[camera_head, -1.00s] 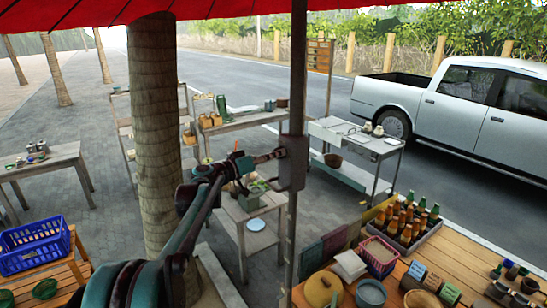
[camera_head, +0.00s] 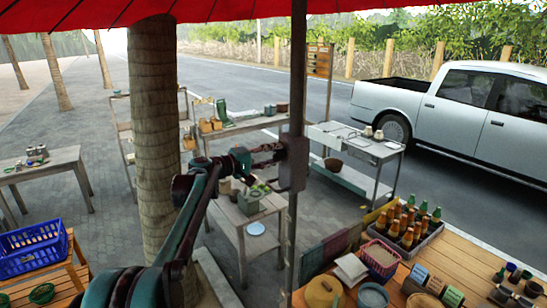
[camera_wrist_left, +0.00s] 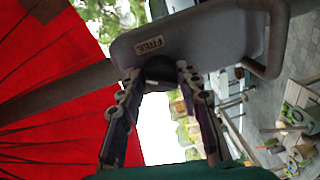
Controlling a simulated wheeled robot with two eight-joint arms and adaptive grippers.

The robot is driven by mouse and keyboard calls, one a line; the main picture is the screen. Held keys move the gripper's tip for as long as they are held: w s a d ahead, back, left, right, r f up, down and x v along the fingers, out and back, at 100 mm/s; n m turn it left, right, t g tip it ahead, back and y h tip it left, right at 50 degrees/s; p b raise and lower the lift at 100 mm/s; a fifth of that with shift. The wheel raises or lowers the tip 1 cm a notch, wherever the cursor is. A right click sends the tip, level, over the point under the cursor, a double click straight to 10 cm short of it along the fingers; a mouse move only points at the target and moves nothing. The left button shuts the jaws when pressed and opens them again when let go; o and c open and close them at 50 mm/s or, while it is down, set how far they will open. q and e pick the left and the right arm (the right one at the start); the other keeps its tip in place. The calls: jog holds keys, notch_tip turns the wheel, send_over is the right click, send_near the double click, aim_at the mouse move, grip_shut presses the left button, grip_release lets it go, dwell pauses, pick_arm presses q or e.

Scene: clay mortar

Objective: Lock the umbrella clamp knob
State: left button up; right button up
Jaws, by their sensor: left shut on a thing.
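The grey umbrella clamp (camera_head: 294,164) is a box fixed on the dark pole (camera_head: 298,60) below the red umbrella canopy (camera_head: 220,9). In the left wrist view the clamp (camera_wrist_left: 205,38) fills the top and carries a label reading FREE (camera_wrist_left: 148,46). A dark knob (camera_wrist_left: 161,72) sticks out of its near face. My left gripper (camera_head: 277,153) reaches the clamp from the left. In the left wrist view its two fingers (camera_wrist_left: 160,82) are shut on the knob, one on each side, and partly hide it. My right gripper is not in view.
A tree trunk (camera_head: 155,130) stands left of my left arm. A counter with a bottle crate (camera_head: 405,235) is at lower right. A small table (camera_head: 243,215) stands behind the pole, and a wheeled cart (camera_head: 355,150) is farther back. A curved handle (camera_wrist_left: 275,45) sits beside the clamp.

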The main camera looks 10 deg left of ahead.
pick_arm(q)
jog(key=n, duration=0.6)
jog(key=shift+g, duration=0.4)
dwell(0.4)
jog(key=o, duration=1.2)
jog(key=shift+c, duration=0.2)
jog(key=shift+a, duration=0.1)
jog(key=v, duration=1.2)
jog(key=shift+f, duration=0.2)
jog(key=shift+w, duration=0.1)
